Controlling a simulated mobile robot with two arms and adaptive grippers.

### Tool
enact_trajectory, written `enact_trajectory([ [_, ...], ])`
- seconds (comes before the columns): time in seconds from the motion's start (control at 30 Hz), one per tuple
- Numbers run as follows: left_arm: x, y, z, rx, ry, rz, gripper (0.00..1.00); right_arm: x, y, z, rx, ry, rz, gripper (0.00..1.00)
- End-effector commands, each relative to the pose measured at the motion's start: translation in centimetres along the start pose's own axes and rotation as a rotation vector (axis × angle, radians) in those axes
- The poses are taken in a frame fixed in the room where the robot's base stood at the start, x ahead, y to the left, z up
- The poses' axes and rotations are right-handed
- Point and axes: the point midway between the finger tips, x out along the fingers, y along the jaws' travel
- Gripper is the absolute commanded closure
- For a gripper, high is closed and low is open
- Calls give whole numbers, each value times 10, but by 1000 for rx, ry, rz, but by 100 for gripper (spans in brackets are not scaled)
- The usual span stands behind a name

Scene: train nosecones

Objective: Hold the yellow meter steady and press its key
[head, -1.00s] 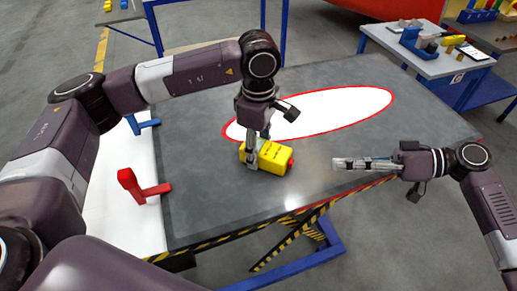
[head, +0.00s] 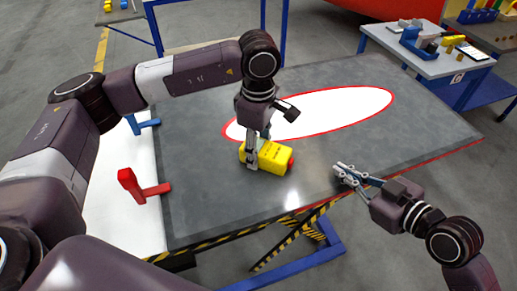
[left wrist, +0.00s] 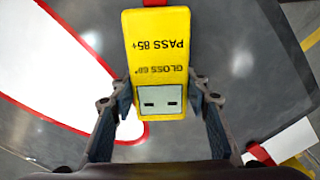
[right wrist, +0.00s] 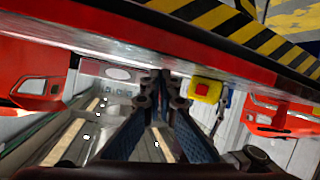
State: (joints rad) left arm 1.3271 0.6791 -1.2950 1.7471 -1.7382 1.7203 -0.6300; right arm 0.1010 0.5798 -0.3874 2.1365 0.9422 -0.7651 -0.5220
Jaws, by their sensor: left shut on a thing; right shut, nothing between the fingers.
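The yellow meter (head: 268,157) lies on the grey table with a red key (head: 291,161) on its right end. In the left wrist view the meter (left wrist: 157,45) shows the words PASS 85+ and a grey display (left wrist: 160,100) with two dashes. My left gripper (head: 251,162) is shut on the meter, a finger on each side near the display. My right gripper (head: 342,171) is shut and empty, right of the key and apart from it, its tips pointing up-left. In the right wrist view the key (right wrist: 202,89) shows on the meter's yellow end, right of the fingertips (right wrist: 160,85).
A white oval with a red rim (head: 330,112) lies on the table behind the meter. Red (head: 140,186) and blue (head: 140,124) brackets stand at the left. Striped bars run under the table's front edge. The tabletop between key and right gripper is clear.

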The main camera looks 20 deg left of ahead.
Motion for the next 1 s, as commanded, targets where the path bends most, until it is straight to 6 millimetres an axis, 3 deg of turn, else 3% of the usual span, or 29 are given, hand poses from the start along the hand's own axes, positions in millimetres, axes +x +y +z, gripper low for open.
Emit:
enact_trajectory([
  [0.2,2,-2,0,1,1,-6,94,-14,-17,7,-153,12,109,100],
  [0.47,2,-2,0,2,1,-6,94,-20,-25,4,-232,21,159,100],
  [1.0,2,-2,0,2,1,-7,94,30,-58,-22,-231,22,158,100],
])
